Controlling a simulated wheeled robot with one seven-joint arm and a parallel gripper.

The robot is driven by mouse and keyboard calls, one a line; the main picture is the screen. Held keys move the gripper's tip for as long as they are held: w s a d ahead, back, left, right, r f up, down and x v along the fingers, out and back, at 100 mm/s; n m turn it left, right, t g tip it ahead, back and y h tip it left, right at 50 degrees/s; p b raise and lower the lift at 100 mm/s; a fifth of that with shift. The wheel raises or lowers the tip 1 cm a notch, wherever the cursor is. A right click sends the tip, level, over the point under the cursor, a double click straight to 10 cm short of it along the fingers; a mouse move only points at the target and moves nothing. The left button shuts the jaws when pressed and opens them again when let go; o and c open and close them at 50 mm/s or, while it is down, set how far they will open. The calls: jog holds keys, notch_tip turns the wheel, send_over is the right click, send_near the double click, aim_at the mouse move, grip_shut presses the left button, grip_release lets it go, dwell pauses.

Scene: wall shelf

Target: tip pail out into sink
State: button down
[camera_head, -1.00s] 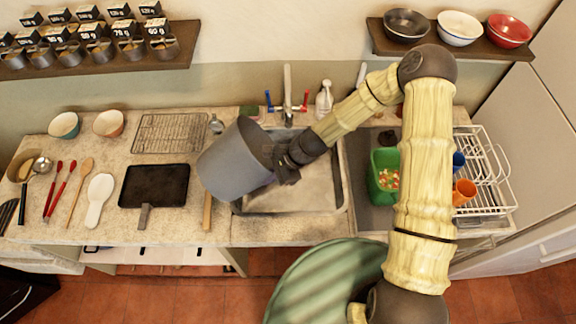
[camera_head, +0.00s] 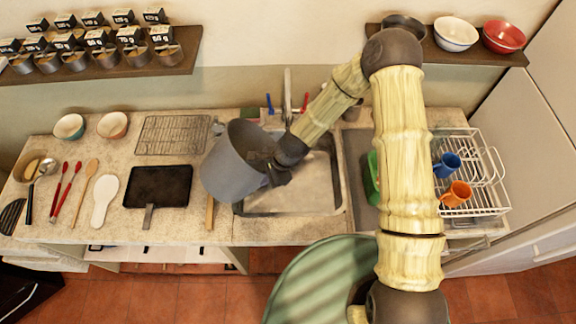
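A large grey pail (camera_head: 228,172) is held at its rim by my gripper (camera_head: 272,172) over the left side of the sink. The pail is tilted, with its opening facing up and to the right. Its dark inside shows in part; I cannot tell what is in it. The gripper's fingers are small and partly hidden, but they appear closed on the pail's rim. The sink (camera_head: 312,190) is a metal basin set in the counter, with its left part hidden by the pail and its back by my arm.
A faucet (camera_head: 288,95) with blue and red handles stands behind the sink. A green container (camera_head: 372,178), mostly hidden by my arm, and a white dish rack (camera_head: 487,200) with cups are to the right. A black pan (camera_head: 158,186) lies left. Wall shelves hang above.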

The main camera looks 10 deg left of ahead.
aim_at(253, 181)
jog(key=shift+s+a+r+t+h+p, duration=0.15)
jog(key=shift+s+a+t+h+p, duration=0.1)
jog(key=shift+a+h+p, duration=0.1)
jog(key=shift+s+a+r+t+h+p, duration=0.1)
jog(key=shift+a+t+h+p, duration=0.15)
jog(key=shift+a+h+p, duration=0.1)
jog(key=shift+s+a+f+t+h, duration=0.15)
jog(key=shift+s+a+t+h, duration=0.5)
jog(key=shift+a+h, duration=0.3)
jog(key=shift+s+a+f+n+t+h, duration=0.15)
jog(key=shift+s+a+t+h, duration=0.1)
jog(key=shift+a+h, duration=0.15)
jog(key=shift+s+a+r+n+t+h, duration=0.15)
jog(key=shift+s+a+t+h, duration=0.1)
jog(key=shift+a+h, duration=0.15)
jog(key=shift+s+a, duration=0.1)
jog(key=shift+a, duration=0.05)
jog(key=shift+s+a+r+t+h+b, duration=0.3)
jog(key=shift+a+r+t+h, duration=0.15)
jog(key=shift+a+h, duration=0.15)
jog(key=shift+s+a+r+t+h, duration=0.35)
jog(key=shift+a+r+t+h, duration=0.2)
jog(key=shift+h, duration=0.2)
dwell(0.4)
